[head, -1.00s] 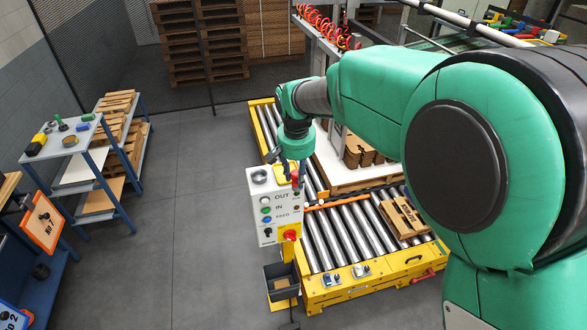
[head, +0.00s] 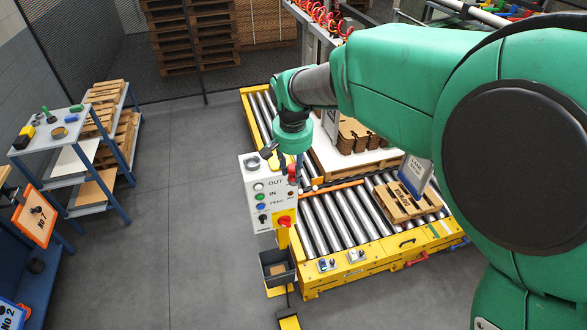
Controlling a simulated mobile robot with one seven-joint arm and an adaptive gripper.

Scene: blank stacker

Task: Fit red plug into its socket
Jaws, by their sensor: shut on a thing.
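My gripper (head: 292,163) hangs below the green wrist, at the upper right edge of a white control box. It is small and partly hidden by the wrist. It is shut on a small red piece (head: 292,172), which looks like the red plug. The control box (head: 249,190) has OUT and IN labels, several buttons and a red rotary knob (head: 285,221) on a yellow plate. A grey ring (head: 252,162) sits on its top left. I cannot make out the plug's socket, or whether the red piece touches the box.
A roller conveyor (head: 335,228) with a yellow frame lies right of and behind the box. A wooden pallet (head: 409,205) rests on it. A dark bin (head: 277,268) hangs below the box. A shelf cart (head: 60,135) stands at left, with open floor between.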

